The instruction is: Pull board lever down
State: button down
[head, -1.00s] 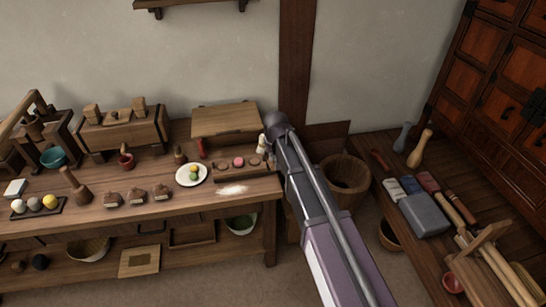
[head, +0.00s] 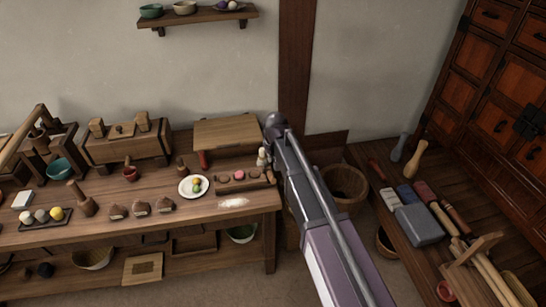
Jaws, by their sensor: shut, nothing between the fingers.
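A slanted wooden beam (head: 24,134) rises to the right on a dark wooden frame (head: 62,137) at the far left of the workbench. It is the most lever-like thing in view, but I cannot tell for sure that it is the board lever. Its left end runs out of the picture. My arm reaches up from the bottom through the middle, to the right of the bench. My gripper does not show; only the arm links and a rounded grey joint are seen, far to the right of the beam.
The workbench (head: 150,217) holds a wooden chest (head: 128,146), a slant-topped box (head: 226,131), a white plate (head: 193,187) and a pestle (head: 82,199). A wall shelf (head: 205,16) carries bowls. A bucket (head: 345,184) and a low platform with mallets and a grey block (head: 418,225) are at right.

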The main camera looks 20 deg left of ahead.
jog(key=p+v, duration=0.6)
jog(key=v, duration=0.1)
jog(key=shift+s+d+r+p, duration=0.2)
jog(key=shift+s+r+p, duration=0.1)
jog(key=shift+s+p, duration=0.1)
dwell(0.6)
jog(key=s+d+m, duration=0.2)
jog(key=s+d, duration=0.2)
jog(key=d, duration=0.8)
jog(key=s+d+m+g+h, duration=0.1)
jog(key=s+d, duration=0.4)
jog(key=d, duration=0.8)
jog(key=s+d+m+g, duration=0.1)
jog(key=s+d, duration=0.3)
jog(key=d, duration=0.8)
jog(key=shift+s+d+f+m, duration=0.3)
jog(key=shift+s+m, duration=0.1)
jog(key=shift+m, duration=0.4)
